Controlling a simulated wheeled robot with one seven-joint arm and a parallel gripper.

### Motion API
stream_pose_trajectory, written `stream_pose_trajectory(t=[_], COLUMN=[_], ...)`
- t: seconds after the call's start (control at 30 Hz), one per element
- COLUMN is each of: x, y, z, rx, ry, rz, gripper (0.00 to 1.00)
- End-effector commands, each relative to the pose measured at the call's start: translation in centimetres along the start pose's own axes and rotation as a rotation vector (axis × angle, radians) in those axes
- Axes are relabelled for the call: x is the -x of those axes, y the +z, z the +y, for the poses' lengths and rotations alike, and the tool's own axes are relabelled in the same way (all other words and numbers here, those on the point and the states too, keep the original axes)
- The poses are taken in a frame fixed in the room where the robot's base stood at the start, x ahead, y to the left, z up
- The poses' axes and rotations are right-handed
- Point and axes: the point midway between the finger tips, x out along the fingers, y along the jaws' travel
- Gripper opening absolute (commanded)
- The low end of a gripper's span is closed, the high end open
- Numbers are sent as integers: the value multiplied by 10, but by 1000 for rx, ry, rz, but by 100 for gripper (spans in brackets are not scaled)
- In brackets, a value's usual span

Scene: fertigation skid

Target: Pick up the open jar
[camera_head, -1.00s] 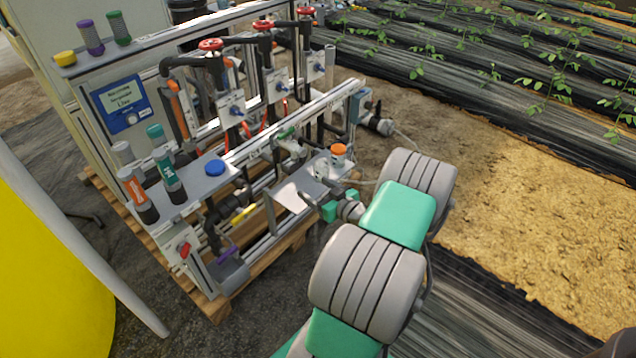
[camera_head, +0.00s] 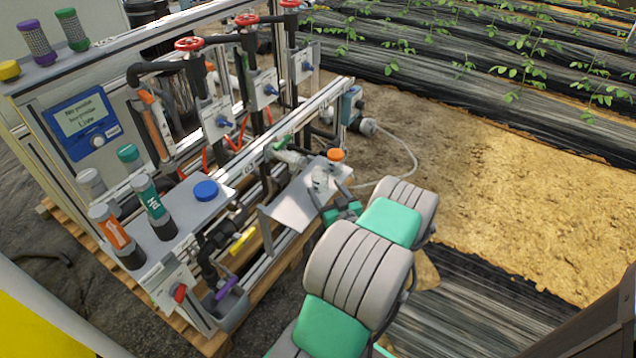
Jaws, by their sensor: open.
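A small clear, whitish vessel (camera_head: 320,178) stands on the grey metal shelf (camera_head: 290,212) at the front of the skid; it looks like the open jar, though it is too small to see its mouth clearly. An orange-topped jar (camera_head: 336,156) is just behind it, to the right. My gripper (camera_head: 342,211), with green fingers, is open and empty at the shelf's right end, just in front of the clear vessel. Part of the gripper is hidden behind my arm. I cannot tell whether a finger touches the shelf.
A blue disc-shaped lid (camera_head: 206,190) lies on the left shelf beside several labelled bottles, including an orange one (camera_head: 110,228). Red-handled valves (camera_head: 247,20) and pipes rise behind. A pale hose (camera_head: 405,150) curves over the ground at right, which is otherwise open.

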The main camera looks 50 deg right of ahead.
Motion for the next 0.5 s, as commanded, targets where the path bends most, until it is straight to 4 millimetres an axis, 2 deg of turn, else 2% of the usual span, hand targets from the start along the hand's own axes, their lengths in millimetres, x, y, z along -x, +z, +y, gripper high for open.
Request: stream_pose_trajectory(t=[0.2, 0.47, 0.5], x=[-39, -44, -44], y=[2, -1, -1], z=[0, 2, 2], rx=[2, 0, 0], ry=[-4, 3, 3], rz=[0, 0, 0], gripper=[72, 72, 69])
